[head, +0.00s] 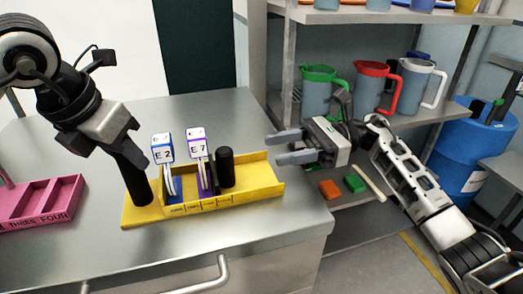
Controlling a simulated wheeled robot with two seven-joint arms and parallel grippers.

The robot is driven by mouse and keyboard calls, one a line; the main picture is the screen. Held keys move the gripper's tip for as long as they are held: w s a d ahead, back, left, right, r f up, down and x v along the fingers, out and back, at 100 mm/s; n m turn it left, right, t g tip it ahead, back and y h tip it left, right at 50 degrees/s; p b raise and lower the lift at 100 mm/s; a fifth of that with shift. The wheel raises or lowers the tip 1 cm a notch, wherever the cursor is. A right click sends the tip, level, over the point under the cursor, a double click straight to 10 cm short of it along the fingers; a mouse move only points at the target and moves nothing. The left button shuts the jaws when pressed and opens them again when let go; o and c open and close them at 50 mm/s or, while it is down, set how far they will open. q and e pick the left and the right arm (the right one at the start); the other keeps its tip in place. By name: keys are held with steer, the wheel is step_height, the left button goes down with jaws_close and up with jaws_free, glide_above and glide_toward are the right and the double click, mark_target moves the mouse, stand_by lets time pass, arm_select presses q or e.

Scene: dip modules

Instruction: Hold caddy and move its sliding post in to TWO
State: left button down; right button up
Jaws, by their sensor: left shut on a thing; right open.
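The yellow caddy (255,190) lies on the grey counter, with small labels along its front wall that are too small to read surely. A black sliding post (226,168) stands upright in it, right of two modules. One module is blue, marked E 2 (162,148); the other is purple, marked E 7 (197,143). My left gripper (128,158) is shut on the black handle (139,190) at the caddy's left end; the fingers partly hide it. My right gripper (290,146) is open and empty, right of the caddy and apart from the post, fingers pointing left.
A pink tray (65,205) marked THREE FOUR lies at the left. The counter's right edge is close to the caddy's right end. Behind my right arm, a shelf holds green, red and white-handled jugs (371,88). A blue barrel (470,150) stands far right.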

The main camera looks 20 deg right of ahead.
arm_select(q)
steer(key=shift+r, duration=0.1)
arm_select(e)
steer(key=shift+d, duration=0.35)
steer(key=c, duration=0.4)
steer(key=shift+s+d+f+m+t, duration=0.2)
steer(key=shift+s+d+t, duration=0.1)
steer(key=shift+d, duration=0.25)
steer(key=shift+s+d+f+m+t, duration=0.1)
steer(key=shift+s+d+m+t, duration=0.15)
steer(key=shift+d, duration=0.3)
jaws_close()
steer(key=s+d+m+t, duration=0.2)
steer(key=s+d+t, duration=0.1)
steer(key=d, duration=0.1)
glide_toward(223, 168)
steer(key=w+a, duration=0.1)
steer(key=a, duration=0.2)
steer(key=w+a+r, duration=0.1)
steer(key=shift+w+a, duration=0.25)
steer(key=shift+w, duration=0.05)
